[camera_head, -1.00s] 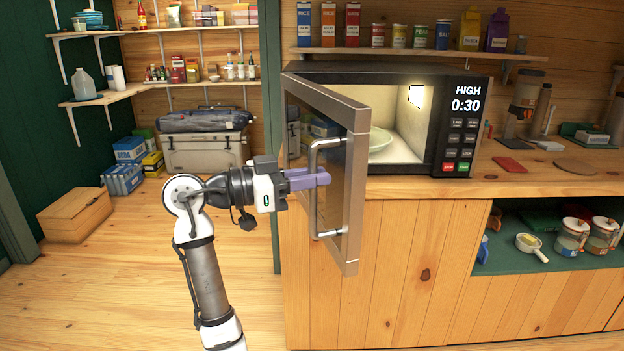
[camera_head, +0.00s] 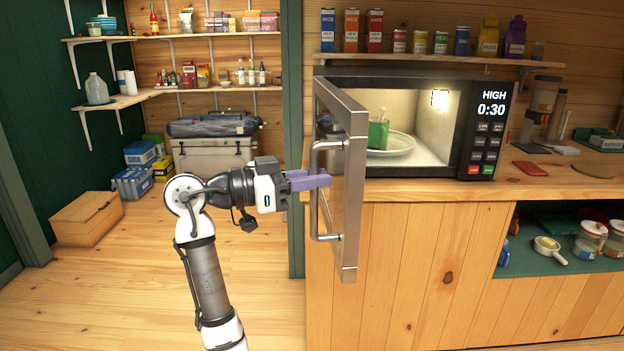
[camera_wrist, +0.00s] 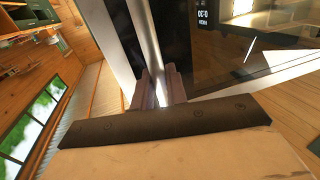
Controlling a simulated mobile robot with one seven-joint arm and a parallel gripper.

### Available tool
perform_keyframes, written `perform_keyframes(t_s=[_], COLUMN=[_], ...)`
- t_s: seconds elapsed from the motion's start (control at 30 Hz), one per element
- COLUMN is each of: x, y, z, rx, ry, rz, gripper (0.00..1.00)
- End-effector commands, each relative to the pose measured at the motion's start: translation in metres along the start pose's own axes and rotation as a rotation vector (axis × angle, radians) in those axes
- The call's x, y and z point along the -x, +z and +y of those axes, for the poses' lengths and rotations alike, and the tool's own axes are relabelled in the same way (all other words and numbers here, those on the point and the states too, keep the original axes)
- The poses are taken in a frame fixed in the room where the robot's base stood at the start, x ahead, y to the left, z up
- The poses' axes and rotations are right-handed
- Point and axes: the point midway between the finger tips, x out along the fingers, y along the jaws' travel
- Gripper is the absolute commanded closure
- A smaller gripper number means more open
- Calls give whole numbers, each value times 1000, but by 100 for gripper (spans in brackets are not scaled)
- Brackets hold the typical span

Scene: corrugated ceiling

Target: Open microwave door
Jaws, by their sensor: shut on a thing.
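The black microwave (camera_head: 405,82) stands on the wooden counter with its light on and its display reading "HIGH 0:30". Its silver-framed door (camera_head: 350,262) is swung wide open toward me, almost edge-on in the head view. My gripper (camera_head: 318,180) is at the vertical metal door handle (camera_head: 315,212) from the left, its purple fingers shut on it. The wrist view also shows my gripper (camera_wrist: 158,88), with the fingers either side of a bright bar. Inside the microwave, a green item (camera_head: 378,134) sits on a pale plate (camera_head: 398,146), partly hidden by the door.
A shelf of boxes and bottles (camera_head: 430,57) hangs above the microwave. The counter (camera_head: 470,190) holds a red flat item (camera_head: 530,168) to the right. An open green-lined shelf with cups is below.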

Motion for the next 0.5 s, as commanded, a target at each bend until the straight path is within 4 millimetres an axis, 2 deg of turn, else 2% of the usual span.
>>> perform_keyframes(t_s=[0.37,0.4,0.5], x=[0,0,0], y=[-2,-2,-2], z=[-3,-3,-3], rx=[3,3,3], ry=[-10,-11,-9], rz=[6,6,5], gripper=[100,83,70])
